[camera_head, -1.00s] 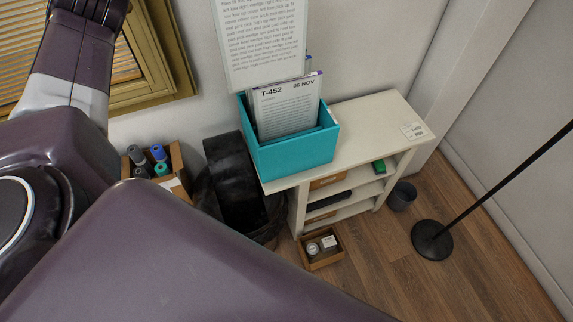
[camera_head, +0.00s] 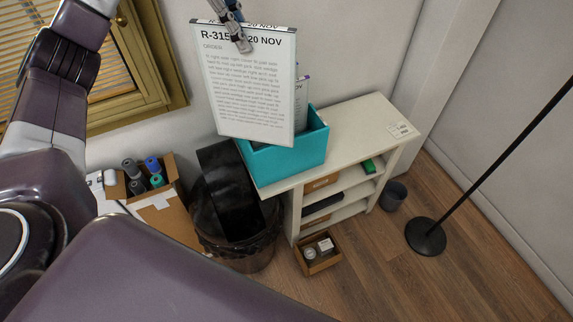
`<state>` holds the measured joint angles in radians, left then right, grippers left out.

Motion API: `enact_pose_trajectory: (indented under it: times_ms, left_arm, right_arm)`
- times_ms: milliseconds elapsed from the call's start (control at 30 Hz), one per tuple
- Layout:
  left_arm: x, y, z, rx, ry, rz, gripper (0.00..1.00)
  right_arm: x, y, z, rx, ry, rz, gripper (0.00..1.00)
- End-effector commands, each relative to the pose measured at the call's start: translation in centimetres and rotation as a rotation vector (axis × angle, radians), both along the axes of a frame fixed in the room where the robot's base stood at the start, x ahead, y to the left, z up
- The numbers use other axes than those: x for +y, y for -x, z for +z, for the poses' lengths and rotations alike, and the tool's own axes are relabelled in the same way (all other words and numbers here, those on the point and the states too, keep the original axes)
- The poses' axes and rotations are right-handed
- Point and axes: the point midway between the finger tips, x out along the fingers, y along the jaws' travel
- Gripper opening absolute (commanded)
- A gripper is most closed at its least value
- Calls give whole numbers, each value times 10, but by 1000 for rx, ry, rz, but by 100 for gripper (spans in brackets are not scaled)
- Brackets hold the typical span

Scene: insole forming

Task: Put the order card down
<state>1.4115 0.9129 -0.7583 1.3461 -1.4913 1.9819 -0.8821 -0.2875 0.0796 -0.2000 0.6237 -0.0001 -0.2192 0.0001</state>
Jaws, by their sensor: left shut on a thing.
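The order card (camera_head: 250,90), white with "R-315" and "20 NOV" printed at its top, hangs upright in the head view. My left gripper (camera_head: 240,40) is shut on its top edge. The card hangs in front of the teal box (camera_head: 290,160) on the white shelf and hides part of it. The lower edge of the card overlaps the box's near left side in the picture; I cannot tell whether they touch. Another card (camera_head: 301,105) stands in the box, mostly hidden behind the held one. My right gripper is not in view.
The white shelf unit (camera_head: 355,125) has free top space right of the box, with a small label (camera_head: 399,129) at its end. A black-lined bin (camera_head: 240,245) and a cardboard box of spools (camera_head: 165,205) stand left. A small box (camera_head: 318,254) lies on the floor.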

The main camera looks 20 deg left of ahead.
Motion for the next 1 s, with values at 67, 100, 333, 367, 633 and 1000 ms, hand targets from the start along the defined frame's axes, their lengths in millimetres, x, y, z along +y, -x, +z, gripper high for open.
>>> enact_pose_trajectory:
  times_ms: [67, 100, 333, 367, 633, 1000]
  left_arm:
    - [-13, 17, -18, 7, 0, -156, 0]
    - [-20, 26, -27, 7, -1, -254, 0]
    - [-71, 89, -88, 8, 4, -898, 0]
    - [-77, 96, -96, 8, 4, -974, 0]
    - [-117, 147, -147, 2, 7, -1515, 0]
    - [-137, 171, -171, -1, 1, -1786, 0]
  right_arm:
    - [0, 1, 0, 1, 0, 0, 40]
    - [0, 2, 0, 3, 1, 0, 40]
    - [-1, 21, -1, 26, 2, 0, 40]
    - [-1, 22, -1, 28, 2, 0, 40]
    - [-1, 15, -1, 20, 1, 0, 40]
    - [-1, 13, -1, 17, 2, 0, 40]
